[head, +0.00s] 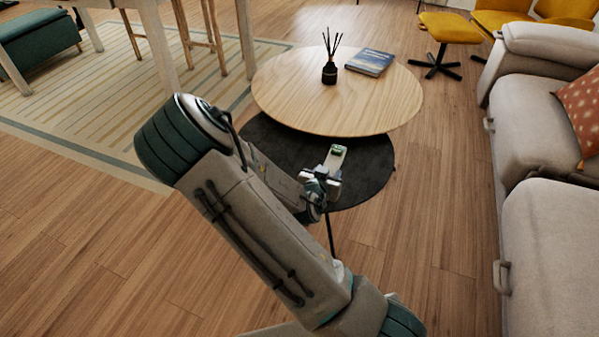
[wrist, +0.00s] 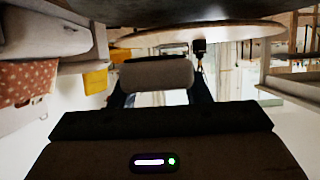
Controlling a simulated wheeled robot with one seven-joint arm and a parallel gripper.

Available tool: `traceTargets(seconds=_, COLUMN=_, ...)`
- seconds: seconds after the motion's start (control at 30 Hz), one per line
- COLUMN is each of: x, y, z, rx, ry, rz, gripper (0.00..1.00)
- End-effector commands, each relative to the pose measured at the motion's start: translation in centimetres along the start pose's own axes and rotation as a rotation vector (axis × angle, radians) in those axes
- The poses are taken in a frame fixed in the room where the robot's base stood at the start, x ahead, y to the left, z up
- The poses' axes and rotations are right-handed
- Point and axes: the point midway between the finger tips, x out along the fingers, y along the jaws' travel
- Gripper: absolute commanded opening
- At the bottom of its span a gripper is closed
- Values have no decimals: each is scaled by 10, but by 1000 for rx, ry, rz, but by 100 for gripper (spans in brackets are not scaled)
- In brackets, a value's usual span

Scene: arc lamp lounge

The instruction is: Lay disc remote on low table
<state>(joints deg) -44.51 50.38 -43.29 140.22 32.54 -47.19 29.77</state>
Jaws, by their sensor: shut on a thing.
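The low table (head: 290,88) has a round pale wood top and stands ahead of my arm in the head view; its edge shows in the wrist view (wrist: 235,32), which looks upside down. My gripper (wrist: 158,92) is shut on the disc remote (wrist: 155,73), a pale grey rounded bar seen end-on between the dark fingers. In the head view my gripper (head: 335,165) is on the near side of the table, in front of the wood top and apart from it. The remote's far side is hidden.
A dark reed diffuser (head: 329,72) and a blue book (head: 370,62) occupy the table's far half; its near half is bare. A dark round surface (head: 370,168) extends below the near edge. A grey sofa (head: 545,125) stands right, a yellow footstool (head: 448,28) behind.

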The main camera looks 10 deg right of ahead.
Motion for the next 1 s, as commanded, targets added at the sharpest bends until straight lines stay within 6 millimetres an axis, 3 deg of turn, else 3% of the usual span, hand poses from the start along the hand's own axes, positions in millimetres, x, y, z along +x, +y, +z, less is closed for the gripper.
traceTargets(seconds=0.3, x=40, y=-65, z=31, rx=-2, ry=3, rz=-6, gripper=18)
traceTargets(seconds=0.5, x=59, y=-95, z=44, rx=-1, ry=3, rz=-2, gripper=18)
traceTargets(seconds=0.7, x=65, y=-104, z=50, rx=-1, ry=1, rz=-1, gripper=18)
traceTargets(seconds=1.0, x=80, y=-103, z=84, rx=-1, ry=1, rz=-1, gripper=18)
